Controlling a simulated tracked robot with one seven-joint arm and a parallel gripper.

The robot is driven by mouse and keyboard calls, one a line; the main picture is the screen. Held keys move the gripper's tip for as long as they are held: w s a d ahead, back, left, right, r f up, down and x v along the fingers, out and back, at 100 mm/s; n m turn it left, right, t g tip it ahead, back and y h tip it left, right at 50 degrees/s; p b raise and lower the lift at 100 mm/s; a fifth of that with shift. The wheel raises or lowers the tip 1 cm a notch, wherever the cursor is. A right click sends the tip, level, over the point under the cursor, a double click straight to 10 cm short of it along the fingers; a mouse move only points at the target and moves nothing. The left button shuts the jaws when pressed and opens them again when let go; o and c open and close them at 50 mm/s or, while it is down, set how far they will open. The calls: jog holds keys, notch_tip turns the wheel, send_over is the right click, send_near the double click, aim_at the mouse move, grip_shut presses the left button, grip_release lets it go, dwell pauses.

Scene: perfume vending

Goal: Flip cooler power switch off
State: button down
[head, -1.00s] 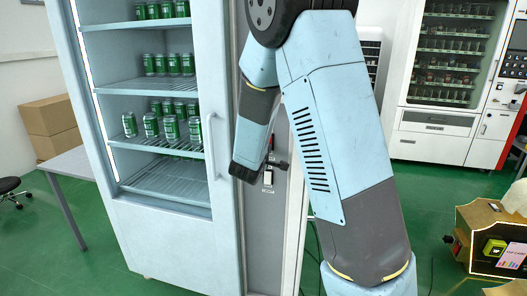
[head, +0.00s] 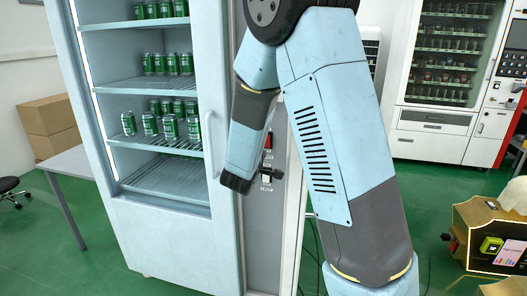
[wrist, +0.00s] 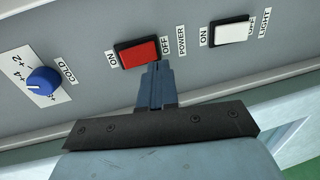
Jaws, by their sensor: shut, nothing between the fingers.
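The red power switch (wrist: 138,52) sits on the cooler's grey control panel (wrist: 185,62). In the wrist view its ON label is at the left end and its OFF and POWER labels are at the right. My gripper (wrist: 155,66) is shut and empty. Its tip overlaps the lower edge of the red switch near the OFF end; I cannot tell whether it touches. In the head view the red switch (head: 268,141) shows beside my arm, above my gripper (head: 278,173). Which way the switch is tilted is unclear.
A white light switch (wrist: 230,33) is right of the red one, and a blue cold knob (wrist: 43,80) is to its left. The glass-fronted cooler (head: 175,235) with green cans and a door handle (head: 211,147) stands left of the panel.

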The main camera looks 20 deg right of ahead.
jog(key=s+a+f, duration=0.1)
jog(key=s+a, duration=0.3)
jog(key=s, duration=0.3)
jog(key=shift+s+a+f, duration=0.15)
jog(key=shift+s+f, duration=0.2)
jog(key=shift+s, duration=0.05)
